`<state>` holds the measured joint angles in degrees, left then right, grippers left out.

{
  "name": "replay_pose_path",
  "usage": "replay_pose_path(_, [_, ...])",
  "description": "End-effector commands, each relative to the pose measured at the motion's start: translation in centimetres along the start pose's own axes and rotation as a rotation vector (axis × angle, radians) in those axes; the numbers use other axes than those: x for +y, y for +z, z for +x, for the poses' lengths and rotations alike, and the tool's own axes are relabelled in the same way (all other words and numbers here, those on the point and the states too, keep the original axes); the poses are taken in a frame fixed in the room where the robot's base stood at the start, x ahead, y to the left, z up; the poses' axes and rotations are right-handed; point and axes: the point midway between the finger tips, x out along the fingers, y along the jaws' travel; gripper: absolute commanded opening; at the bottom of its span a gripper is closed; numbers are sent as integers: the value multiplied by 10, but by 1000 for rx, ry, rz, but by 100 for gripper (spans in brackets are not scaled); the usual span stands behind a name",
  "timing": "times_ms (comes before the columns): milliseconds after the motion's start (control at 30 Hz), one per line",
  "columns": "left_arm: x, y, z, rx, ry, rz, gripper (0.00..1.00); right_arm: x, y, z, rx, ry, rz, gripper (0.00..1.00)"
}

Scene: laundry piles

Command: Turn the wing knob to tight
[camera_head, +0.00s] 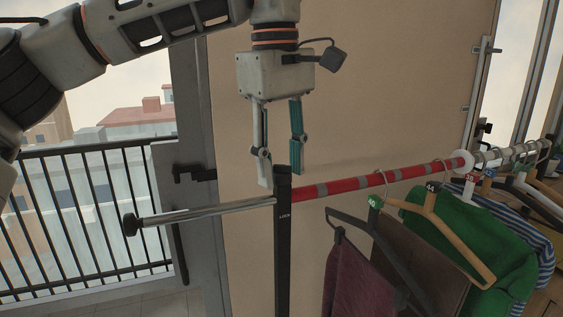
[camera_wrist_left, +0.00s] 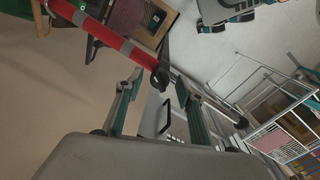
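A clothes rack has a black upright post (camera_head: 284,240) with a small LOCK label. A red and grey banded bar (camera_head: 345,185) runs right from it and a silver bar (camera_head: 205,213) runs left. My left gripper (camera_head: 281,178) points down at the post's top, open, with its fingers either side of it in the picture. In the left wrist view, a dark knob-like part (camera_wrist_left: 160,79) at the bar joint shows between the open fingertips (camera_wrist_left: 157,77). Its wings and any contact cannot be made out. My right gripper is not in view.
Hangers carry a maroon garment (camera_head: 355,280), a green garment (camera_head: 430,240) and others on the right. A black end knob (camera_head: 130,224) tips the silver bar. A railing (camera_head: 80,205) stands at left. A wire rack (camera_wrist_left: 285,130) shows in the left wrist view.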

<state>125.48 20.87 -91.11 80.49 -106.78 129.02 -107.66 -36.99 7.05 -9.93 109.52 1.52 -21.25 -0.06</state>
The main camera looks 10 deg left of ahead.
Motion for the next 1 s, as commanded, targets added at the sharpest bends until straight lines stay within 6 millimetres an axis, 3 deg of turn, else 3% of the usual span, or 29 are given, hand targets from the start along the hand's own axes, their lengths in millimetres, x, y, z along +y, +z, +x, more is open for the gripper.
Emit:
replay_pose_path(67, [0,0,0,0,0,0,38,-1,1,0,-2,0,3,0])
replay_pose_path(200, [0,0,0,0,0,0,2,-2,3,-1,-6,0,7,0])
replay_pose_path(233, [0,0,0,0,0,0,0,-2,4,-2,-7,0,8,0])
replay_pose_path(667, [0,0,-1,5,1,-63,0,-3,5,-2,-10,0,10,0])
replay_pose_path(1000, [0,0,-1,22,1,-317,0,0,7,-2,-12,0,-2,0])
